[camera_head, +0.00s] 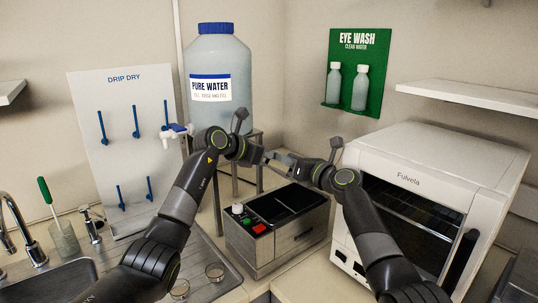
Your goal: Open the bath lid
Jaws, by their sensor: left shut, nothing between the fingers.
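The bath (285,245) is a grey metal box on the bench, in the lower middle of the head view. Its front-left panel has a pale knob, a green button and a red switch. Its top (271,208) looks dark, with a dividing line across it. I cannot tell the lid apart from the opening. My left gripper (266,157) is shut and empty, above and behind the bath. My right gripper (276,164) is close by, also above the bath's back edge. Their fingers overlap in the picture, and I cannot tell whether the right one is open.
A white oven (425,165) stands close to the bath's right. A large water bottle (217,75) stands on a stand behind. A sink (60,280) and drip-dry board (122,150) are at left.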

